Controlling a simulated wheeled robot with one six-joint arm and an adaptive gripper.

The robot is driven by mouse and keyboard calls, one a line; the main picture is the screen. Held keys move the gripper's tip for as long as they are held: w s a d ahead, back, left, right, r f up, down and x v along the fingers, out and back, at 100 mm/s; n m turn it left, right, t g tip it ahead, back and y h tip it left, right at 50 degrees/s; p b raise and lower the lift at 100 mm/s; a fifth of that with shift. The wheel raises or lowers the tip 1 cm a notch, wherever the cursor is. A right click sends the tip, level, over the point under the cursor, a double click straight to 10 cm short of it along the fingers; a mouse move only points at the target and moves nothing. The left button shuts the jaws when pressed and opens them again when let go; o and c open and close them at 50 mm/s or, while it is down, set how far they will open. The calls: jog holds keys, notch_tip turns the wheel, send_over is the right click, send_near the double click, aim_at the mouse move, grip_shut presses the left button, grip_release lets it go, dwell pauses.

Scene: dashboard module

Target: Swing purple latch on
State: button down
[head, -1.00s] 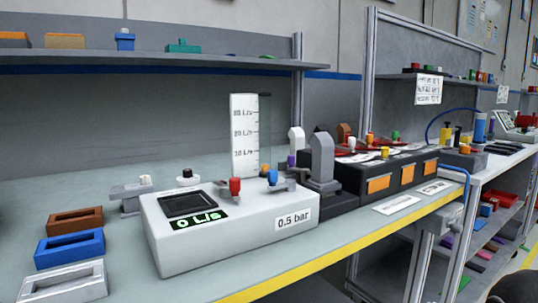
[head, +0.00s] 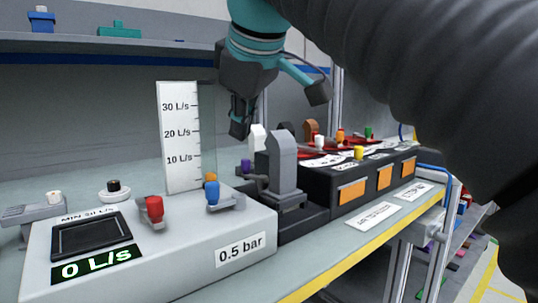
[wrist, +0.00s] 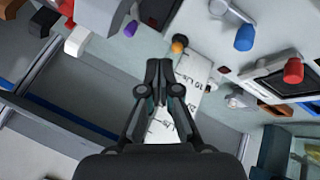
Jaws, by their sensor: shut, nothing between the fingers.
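The purple latch knob (head: 246,165) shows beside a grey upright block (head: 284,160), between the white console and the dark module. In the wrist view the purple knob (wrist: 131,28) is at the upper left, ahead of my fingers and a little left of them. My gripper (head: 240,130) hangs above and behind the purple knob in the head view, apart from it. In the wrist view my gripper (wrist: 159,68) has its fingers together with nothing between them. The latch's lever is mostly hidden.
The white console (head: 170,265) carries a red knob (head: 154,208) and a blue knob (head: 212,190). The measuring scale (head: 180,138) stands close to the left of my gripper. The dark module (head: 345,180) with orange panels is to the right. My arm covers the upper right.

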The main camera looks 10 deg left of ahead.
jog(key=x, duration=0.3)
jog(key=w+b+x, duration=0.1)
jog(key=x, duration=0.3)
jog(key=r+b+x, duration=0.1)
jog(key=x, duration=0.3)
jog(key=shift+w+d, duration=0.2)
jog(key=shift+w, duration=0.25)
jog(key=shift+w+d, duration=0.1)
jog(key=shift+w, duration=0.7)
